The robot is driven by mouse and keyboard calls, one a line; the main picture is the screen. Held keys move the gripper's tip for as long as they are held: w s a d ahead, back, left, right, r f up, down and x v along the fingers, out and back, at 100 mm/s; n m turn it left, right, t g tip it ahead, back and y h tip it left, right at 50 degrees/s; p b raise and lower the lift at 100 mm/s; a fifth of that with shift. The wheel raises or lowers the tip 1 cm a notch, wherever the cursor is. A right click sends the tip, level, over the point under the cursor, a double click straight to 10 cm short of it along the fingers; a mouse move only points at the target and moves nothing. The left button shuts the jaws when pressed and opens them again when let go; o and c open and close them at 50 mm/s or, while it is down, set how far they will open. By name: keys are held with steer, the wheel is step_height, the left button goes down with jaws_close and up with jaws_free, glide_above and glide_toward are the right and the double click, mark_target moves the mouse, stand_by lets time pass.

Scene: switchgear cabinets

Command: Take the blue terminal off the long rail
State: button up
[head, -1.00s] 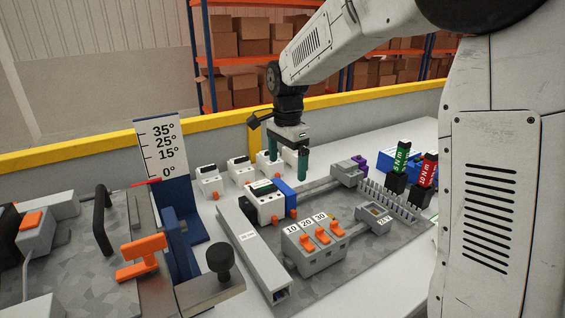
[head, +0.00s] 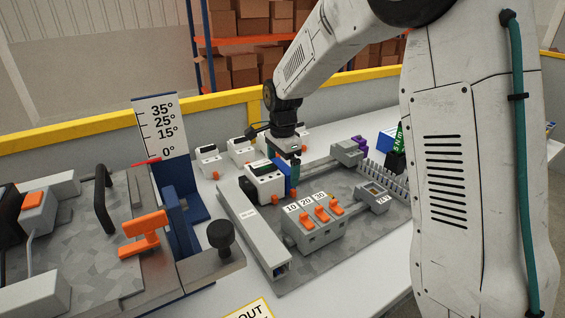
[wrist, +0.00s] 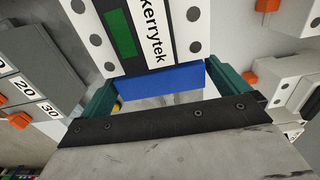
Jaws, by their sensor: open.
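The blue terminal (head: 280,176) sits on the long rail (head: 318,167), against the right side of a white device (head: 264,181) with a dark green display. My gripper (head: 287,168) is right above and around the terminal in the head view, and its far finger is hidden there. In the wrist view the blue terminal (wrist: 160,82) lies between the two green fingers of my gripper (wrist: 166,90), which are spread apart. A narrow gap shows between the terminal and the gripper's dark palm bar.
A grey breaker block with orange switches (head: 316,223) stands in front of the rail. A grey block (head: 347,151) is farther along the rail. White devices (head: 209,160) stand behind. A slotted grey duct (head: 380,182) runs at the right.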

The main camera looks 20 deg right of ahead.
mark_target(283, 165)
steer(key=c, duration=0.9)
steer(key=shift+r, duration=0.75)
steer(key=shift+r, duration=2.2)
